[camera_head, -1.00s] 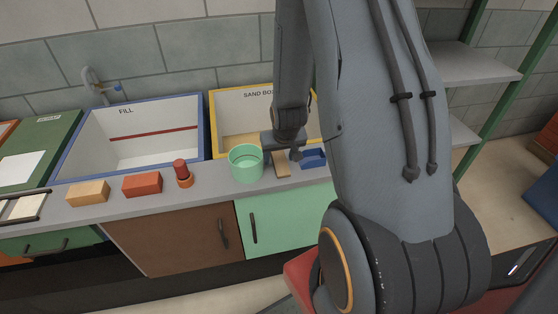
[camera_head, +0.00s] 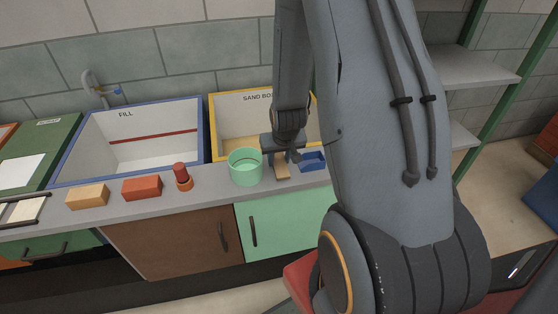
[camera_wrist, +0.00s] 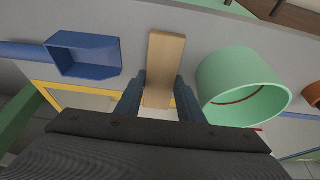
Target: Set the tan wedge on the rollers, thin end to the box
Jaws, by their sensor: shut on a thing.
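The tan wedge (camera_head: 282,173) lies on the grey counter between a green pot and a blue scoop. In the wrist view the wedge (camera_wrist: 165,52) is a long light-wood piece running away from me between the fingers. My gripper (camera_wrist: 160,82) is shut on its sides; in the head view my gripper (camera_head: 281,157) is low at the counter's back part. I cannot see which end of the wedge is thin.
The green pot (camera_head: 245,168) is close on one side of my gripper, the blue scoop (camera_head: 313,161) on the other. An orange-and-red piece (camera_head: 183,178), a red brick (camera_head: 142,187) and a tan brick (camera_head: 87,197) stand farther left. The blue-rimmed fill bin (camera_head: 65,170) is behind them.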

